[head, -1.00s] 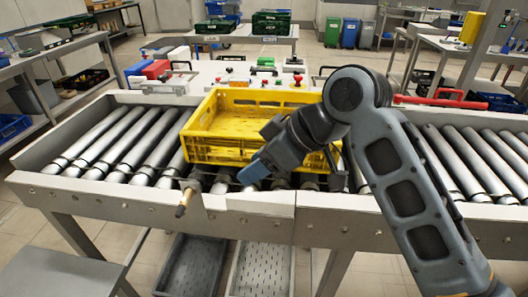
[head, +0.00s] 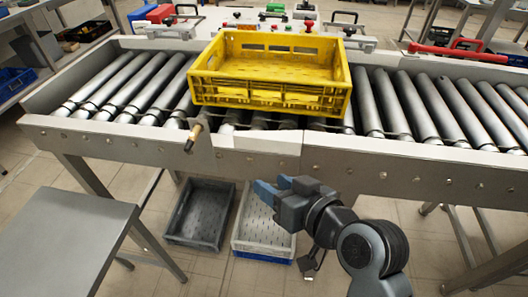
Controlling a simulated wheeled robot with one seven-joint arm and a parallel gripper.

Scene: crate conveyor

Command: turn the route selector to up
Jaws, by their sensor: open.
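A short lever with a tan grip and dark tip (head: 194,136) sticks out from the front rail of the conveyor, left of the middle. It slants down and to the left in the picture, and I take it to be the route selector. No markings for its positions are readable. My gripper (head: 270,189), with blue fingertips, is open and empty. It is below the conveyor's front rail, to the right of and lower than the lever, not touching it.
A yellow crate (head: 270,97) sits on the rollers of the conveyor (head: 240,150). A dark grey tray (head: 203,213) and a lighter tray (head: 258,232) are below. A grey table (head: 62,240) stands at front left. A red-handled item (head: 455,52) lies behind the rollers.

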